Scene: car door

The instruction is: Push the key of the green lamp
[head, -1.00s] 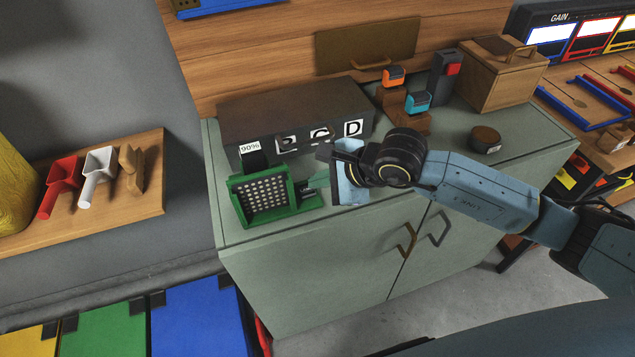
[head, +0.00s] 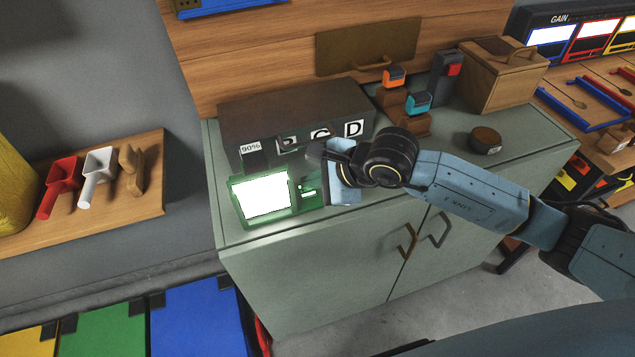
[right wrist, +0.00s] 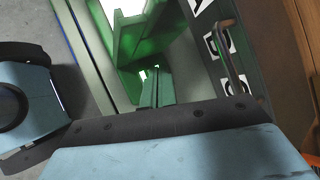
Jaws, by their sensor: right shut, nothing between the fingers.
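The green lamp (head: 235,212) stands at the front left of the grey-green cabinet, and its square panel (head: 262,196) glows bright white. Its key unit (head: 307,191) juts from the right side of the lamp, with a small bright mark. In the right wrist view the green lamp (right wrist: 128,42) is at the top. My right gripper (head: 320,187) is shut and empty, its fingertips at the key unit. In the right wrist view the shut fingers (right wrist: 155,88) point at the lit green part; contact with the key is hard to tell. My left gripper is out of view.
A dark box (head: 290,117) with letter cards stands just behind the lamp. Orange-topped (head: 394,78) and teal-topped (head: 417,103) devices, a round dark tin (head: 485,139) and a wooden box (head: 497,72) stand further right. The cabinet top (head: 450,160) is clear near the front right.

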